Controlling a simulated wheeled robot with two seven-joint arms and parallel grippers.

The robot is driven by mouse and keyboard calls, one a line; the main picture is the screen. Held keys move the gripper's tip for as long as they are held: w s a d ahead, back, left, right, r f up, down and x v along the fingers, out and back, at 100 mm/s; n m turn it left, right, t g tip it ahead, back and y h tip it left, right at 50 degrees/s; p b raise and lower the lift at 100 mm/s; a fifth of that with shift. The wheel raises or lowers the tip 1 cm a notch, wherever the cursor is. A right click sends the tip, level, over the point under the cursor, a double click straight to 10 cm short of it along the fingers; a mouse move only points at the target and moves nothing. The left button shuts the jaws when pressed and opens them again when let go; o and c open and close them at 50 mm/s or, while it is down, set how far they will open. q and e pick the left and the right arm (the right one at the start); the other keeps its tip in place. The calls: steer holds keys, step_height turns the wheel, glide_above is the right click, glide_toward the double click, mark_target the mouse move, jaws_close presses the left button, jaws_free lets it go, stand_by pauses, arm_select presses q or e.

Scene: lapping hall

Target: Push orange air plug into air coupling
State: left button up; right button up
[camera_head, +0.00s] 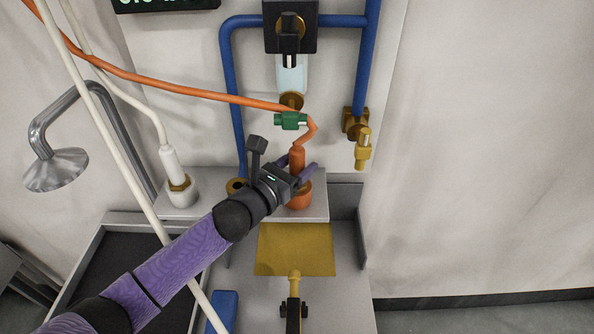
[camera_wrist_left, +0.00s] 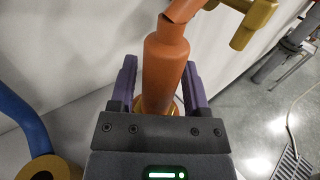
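The orange air plug (camera_head: 297,159) stands upright on the end of an orange hose (camera_head: 190,92). It also shows in the left wrist view (camera_wrist_left: 165,70), with a finger close along each side. My left gripper (camera_head: 299,168) appears shut on the plug's body. Right below is an orange air coupling (camera_head: 299,202) on a grey ledge, partly hidden by the gripper. Its brass ring (camera_wrist_left: 172,108) shows around the plug's lower end in the left wrist view. I cannot tell how deep the plug sits. My right gripper is not in view.
A white plug (camera_head: 170,160) stands in a white coupling to the left. A blue pipe's brass-ringed fitting (camera_head: 236,186) is close beside my gripper. A yellow plate (camera_head: 294,249) lies in front.

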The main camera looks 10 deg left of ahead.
arm_select(q)
jaws_close()
